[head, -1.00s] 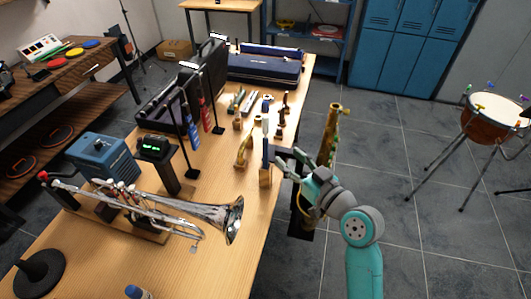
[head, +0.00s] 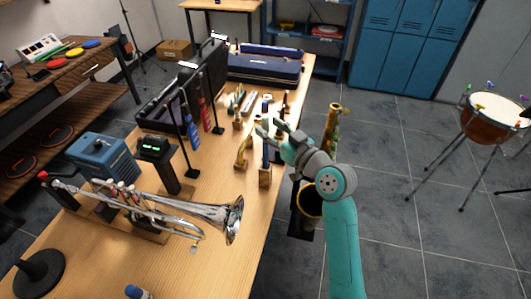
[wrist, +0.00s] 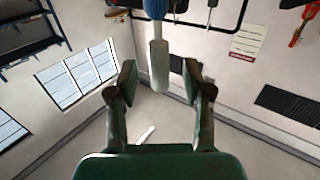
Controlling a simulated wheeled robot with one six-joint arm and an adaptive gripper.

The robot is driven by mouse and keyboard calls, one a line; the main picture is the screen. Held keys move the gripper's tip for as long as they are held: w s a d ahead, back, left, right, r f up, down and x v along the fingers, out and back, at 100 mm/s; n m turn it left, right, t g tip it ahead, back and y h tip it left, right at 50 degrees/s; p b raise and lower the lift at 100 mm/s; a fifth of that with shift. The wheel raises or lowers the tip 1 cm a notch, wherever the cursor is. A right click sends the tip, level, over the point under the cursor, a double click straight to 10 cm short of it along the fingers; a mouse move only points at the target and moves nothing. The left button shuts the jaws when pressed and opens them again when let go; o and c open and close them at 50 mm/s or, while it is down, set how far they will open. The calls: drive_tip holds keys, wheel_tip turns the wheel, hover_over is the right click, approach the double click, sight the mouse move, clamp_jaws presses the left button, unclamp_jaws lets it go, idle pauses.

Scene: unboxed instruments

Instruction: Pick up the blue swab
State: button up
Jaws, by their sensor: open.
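The blue swab (head: 265,155) appears to stand upright on a small wooden block near the right edge of the long table. Its upper part is hidden by my gripper in the head view. In the wrist view, which looks upside down, a swab with a blue part at the top and a pale shaft (wrist: 159,62) lies between my fingers. My gripper (head: 268,130) is open and empty, over the table's right edge beside the swab. The fingers (wrist: 160,80) show on both sides of the shaft with gaps. I cannot tell how deep it sits between them.
A curved brass piece (head: 243,150) stands close left of the swab, with several small instruments behind. A silver trumpet (head: 195,212) lies in front. Blue and red hanging items (head: 192,125) are further left. A large brass horn (head: 311,200) stands beside the table below my arm.

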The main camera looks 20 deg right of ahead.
drive_tip(key=shift+x, duration=1.2)
clamp_jaws()
drive_tip(key=shift+r, duration=0.15)
